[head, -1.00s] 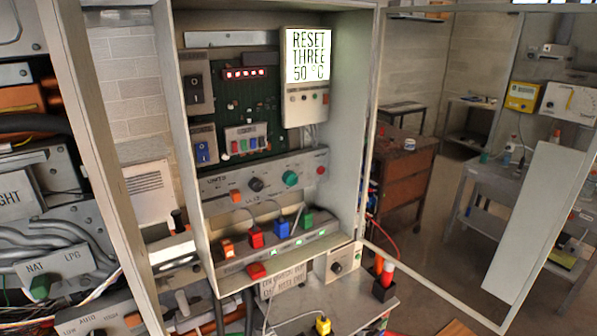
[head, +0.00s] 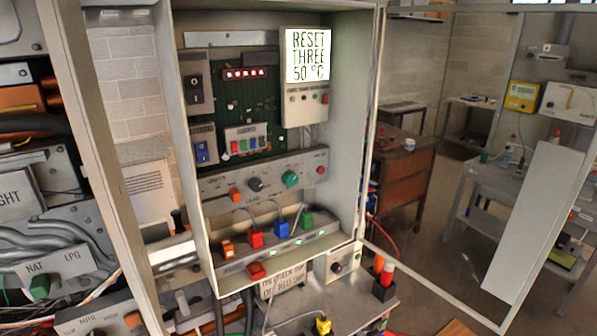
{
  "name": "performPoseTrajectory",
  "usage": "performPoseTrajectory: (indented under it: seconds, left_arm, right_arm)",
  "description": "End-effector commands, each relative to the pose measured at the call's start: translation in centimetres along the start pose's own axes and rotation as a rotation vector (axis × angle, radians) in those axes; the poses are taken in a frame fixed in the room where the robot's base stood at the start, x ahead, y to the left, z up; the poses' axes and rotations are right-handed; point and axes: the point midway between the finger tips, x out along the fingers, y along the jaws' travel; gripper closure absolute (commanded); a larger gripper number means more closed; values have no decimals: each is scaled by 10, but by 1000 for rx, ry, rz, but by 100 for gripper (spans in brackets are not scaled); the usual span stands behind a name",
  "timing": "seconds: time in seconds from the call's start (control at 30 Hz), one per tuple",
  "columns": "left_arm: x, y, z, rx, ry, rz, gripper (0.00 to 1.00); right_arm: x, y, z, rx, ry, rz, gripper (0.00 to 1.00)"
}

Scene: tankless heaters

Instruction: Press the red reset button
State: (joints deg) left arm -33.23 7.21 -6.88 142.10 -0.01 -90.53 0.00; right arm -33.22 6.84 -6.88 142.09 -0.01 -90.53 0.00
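A round red button (head: 320,170) sits at the right end of the grey control strip (head: 215,184) inside the open cabinet. A green knob (head: 290,179), a dark knob (head: 255,184) and an orange square button (head: 235,195) are on the same strip. The labels are too small to tell which red control is the reset. A lit display (head: 306,54) above reads "RESET THREE 50 °C". A small orange-red button (head: 325,98) is on the box below it. Neither gripper is in view.
The cabinet's side wall (head: 346,120) and door frame (head: 371,130) stand to the right. Red, blue, green and orange plugs sit below the strip, including a red plug (head: 255,239).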

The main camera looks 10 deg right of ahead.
Motion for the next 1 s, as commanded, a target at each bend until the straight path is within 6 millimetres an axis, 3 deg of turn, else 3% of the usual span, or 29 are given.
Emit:
performPoseTrajectory:
  seconds: [0.43,0.87,1.0]
  left_arm:
    - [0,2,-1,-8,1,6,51]
    - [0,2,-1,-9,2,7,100]
    - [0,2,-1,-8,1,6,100]
  right_arm:
    - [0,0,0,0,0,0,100]
    - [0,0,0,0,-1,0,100]
    - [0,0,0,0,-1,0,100]
